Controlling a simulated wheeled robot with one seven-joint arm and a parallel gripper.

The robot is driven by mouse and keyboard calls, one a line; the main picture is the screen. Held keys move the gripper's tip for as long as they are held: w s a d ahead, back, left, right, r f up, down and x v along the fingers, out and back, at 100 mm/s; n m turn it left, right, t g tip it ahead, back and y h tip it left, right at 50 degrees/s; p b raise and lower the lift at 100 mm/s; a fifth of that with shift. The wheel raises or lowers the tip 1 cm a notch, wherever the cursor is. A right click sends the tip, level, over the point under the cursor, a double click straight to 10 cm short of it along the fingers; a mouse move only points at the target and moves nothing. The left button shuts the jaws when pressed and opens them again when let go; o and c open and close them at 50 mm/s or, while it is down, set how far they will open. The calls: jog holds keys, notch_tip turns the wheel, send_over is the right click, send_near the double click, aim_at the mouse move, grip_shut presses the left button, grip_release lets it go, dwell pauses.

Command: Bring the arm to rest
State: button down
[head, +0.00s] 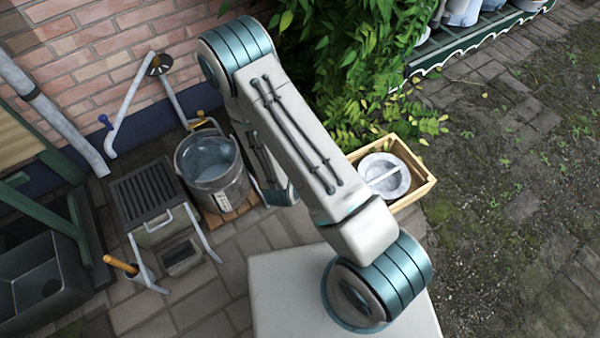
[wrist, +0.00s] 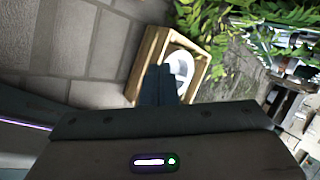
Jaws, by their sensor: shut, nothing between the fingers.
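My arm (head: 295,130) is folded in the head view, rising from my pale base and bending at a teal joint at the upper left. My gripper is hidden behind the arm in the head view. In the wrist view my gripper (wrist: 160,72) shows as two dark fingers close together, shut and empty. Beyond the fingertips is a wooden crate (wrist: 150,52) with a white round thing in it, apart from the fingers.
A metal bucket (head: 215,178) of water stands on a wooden board left of my arm. A slatted stand (head: 148,192) is beside it. The wooden crate (head: 418,192) holds a white round lid-like thing (head: 385,176). Leafy plants (head: 340,60) hang behind. Paving at right is clear.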

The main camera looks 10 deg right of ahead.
jog(key=shift+s+d+r, duration=0.15)
jog(key=shift+s+r, duration=0.05)
jog(key=shift+r, duration=0.05)
dwell(0.4)
jog(key=s+d+r+m+g+h+p, duration=0.1)
jog(key=d+r+m+p, duration=0.35)
jog(key=r+m, duration=0.6)
jog(key=d+r+m+g+h+p, duration=0.25)
jog(key=r+m+p, duration=0.35)
jog(key=r, duration=0.9)
jog(key=s+d+r+m+g+h+p, duration=0.1)
jog(key=d+r+m+p, duration=0.35)
jog(key=r+m, duration=0.6)
jog(key=s+a+r+m+y+p, duration=0.2)
jog(key=r+m+p, duration=0.3)
jog(key=r, duration=0.5)
jog(key=s+a+r+m+y+p, duration=0.3)
jog(key=s+r+m+y+p, duration=0.1)
jog(key=r+m, duration=0.4)
jog(key=s+a+r+m+y+p, duration=0.2)
jog(key=r+m+p, duration=0.4)
jog(key=r, duration=0.7)
jog(key=shift+s+a+m+t+y, duration=0.2)
jog(key=shift+s+m+t+y, duration=0.3)
jog(key=shift+s, duration=0.6)
